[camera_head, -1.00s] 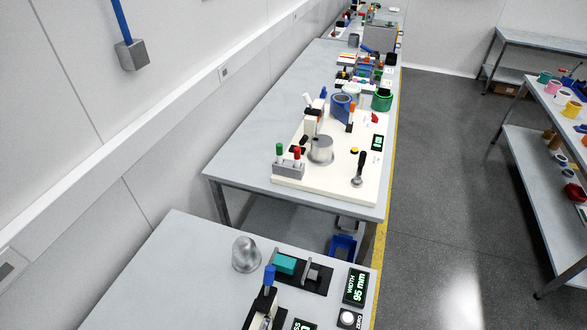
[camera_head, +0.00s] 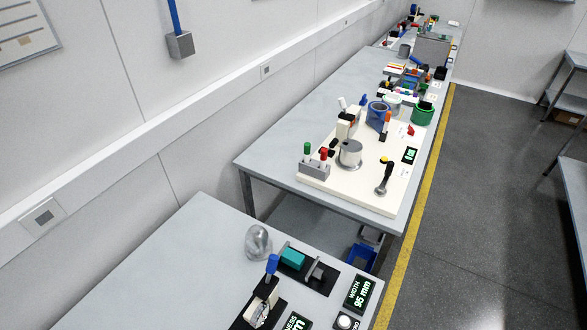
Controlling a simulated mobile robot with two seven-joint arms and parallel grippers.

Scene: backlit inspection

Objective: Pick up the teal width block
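The teal width block (camera_head: 292,258) lies on a black gauge base (camera_head: 318,283) on the nearest table, at the lower middle of the head view. A grey upright jaw (camera_head: 314,270) stands just to its right. A small display (camera_head: 361,292) to the right of the gauge reads "WIDTH" and about 95 mm. Neither of my grippers shows in this view.
A shiny metal dome (camera_head: 258,242) stands just left of the block. A blue-handled device (camera_head: 266,292) stands in front of it. A white button (camera_head: 345,321) sits near the table's right edge. The nearest table's left part is bare. Another table (camera_head: 270,150) with fixtures stands behind.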

